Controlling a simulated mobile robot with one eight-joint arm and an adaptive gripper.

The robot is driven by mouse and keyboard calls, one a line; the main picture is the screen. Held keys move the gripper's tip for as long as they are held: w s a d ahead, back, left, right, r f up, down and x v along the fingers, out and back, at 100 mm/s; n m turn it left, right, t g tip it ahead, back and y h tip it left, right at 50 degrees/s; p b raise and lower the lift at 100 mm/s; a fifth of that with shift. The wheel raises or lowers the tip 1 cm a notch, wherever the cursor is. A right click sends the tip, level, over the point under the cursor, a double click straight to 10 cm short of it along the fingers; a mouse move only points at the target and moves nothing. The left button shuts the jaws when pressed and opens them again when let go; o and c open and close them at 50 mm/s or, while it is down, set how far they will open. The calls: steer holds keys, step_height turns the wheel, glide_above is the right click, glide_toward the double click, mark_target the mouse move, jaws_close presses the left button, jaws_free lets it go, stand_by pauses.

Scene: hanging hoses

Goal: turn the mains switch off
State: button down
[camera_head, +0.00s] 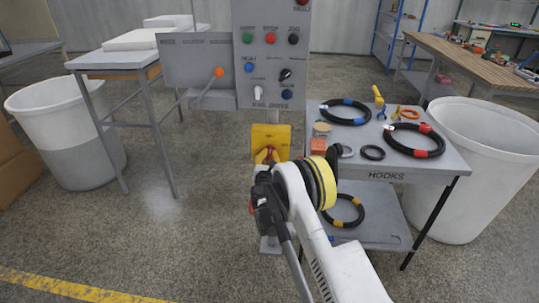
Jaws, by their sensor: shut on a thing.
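The mains switch (271,134) is a yellow plate on the grey post below the control panel, in the middle of the view. A little red, apparently its handle, shows low on the plate at my gripper's tips. My gripper (266,158) reaches up to the lower part of the plate and is shut on the switch handle. My arm and wrist cover most of the handle, so its exact angle cannot be told.
The grey control panel (271,22) with coloured buttons stands directly above. A lever with an orange knob (218,72) sticks out at its left. A hooks table (446,155) with coiled hoses is close on the right. White bins (62,125) flank both sides.

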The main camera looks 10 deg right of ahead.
steer(key=shift+n, duration=1.1)
steer(key=c, duration=1.5)
jaws_free()
steer(key=shift+o, duration=0.2)
steer(key=v, duration=1.2)
steer(key=shift+r, duration=0.15)
